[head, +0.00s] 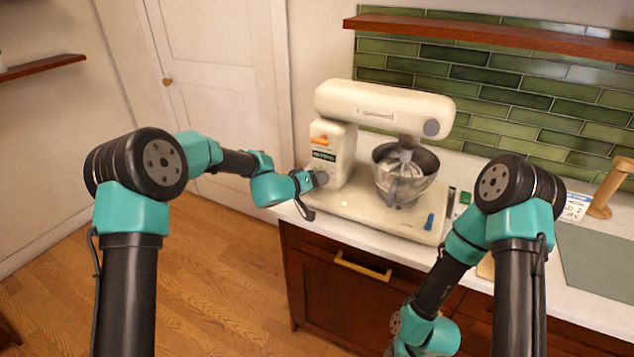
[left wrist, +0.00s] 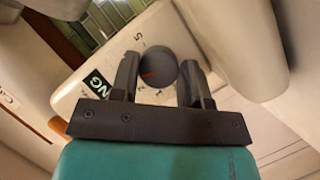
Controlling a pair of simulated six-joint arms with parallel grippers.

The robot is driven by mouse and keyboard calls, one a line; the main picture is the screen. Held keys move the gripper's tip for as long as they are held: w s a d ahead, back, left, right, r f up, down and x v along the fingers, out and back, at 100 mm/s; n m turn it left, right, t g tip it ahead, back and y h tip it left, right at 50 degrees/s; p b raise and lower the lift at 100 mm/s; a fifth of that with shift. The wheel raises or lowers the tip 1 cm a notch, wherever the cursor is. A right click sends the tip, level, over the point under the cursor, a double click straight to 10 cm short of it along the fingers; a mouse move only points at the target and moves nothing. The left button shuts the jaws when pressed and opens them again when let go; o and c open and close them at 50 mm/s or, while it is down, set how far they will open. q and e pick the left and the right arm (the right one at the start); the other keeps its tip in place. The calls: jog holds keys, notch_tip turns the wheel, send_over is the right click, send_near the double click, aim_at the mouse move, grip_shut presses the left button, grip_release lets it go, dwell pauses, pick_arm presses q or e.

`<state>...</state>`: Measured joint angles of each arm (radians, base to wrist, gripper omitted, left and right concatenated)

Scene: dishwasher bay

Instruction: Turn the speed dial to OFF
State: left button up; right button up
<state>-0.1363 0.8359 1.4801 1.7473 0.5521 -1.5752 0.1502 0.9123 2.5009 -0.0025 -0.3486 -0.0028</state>
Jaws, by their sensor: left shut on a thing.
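The cream stand mixer (head: 365,98) stands on the white counter, with a steel bowl (head: 405,172) under its head. The grey round speed dial (left wrist: 158,66) is on the mixer's side, with a red mark pointing to the lower left in the left wrist view. A "5" is printed near it; the other markings are partly hidden. My left gripper (head: 316,182) is at the dial, and its two fingers (left wrist: 162,80) are shut on it, one on each side. My right arm reaches down at the lower right; its gripper is out of view.
An orange lever (head: 320,139) sits above the dial, and a blue knob (head: 429,221) is on the mixer's base. A wooden stand (head: 608,190) and a printed card (head: 575,206) are at the right. Open floor lies left of the counter.

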pick_arm(q)
jog(key=n+h, duration=0.2)
jog(key=n, duration=0.1)
dwell(0.4)
jog(key=o, duration=0.9)
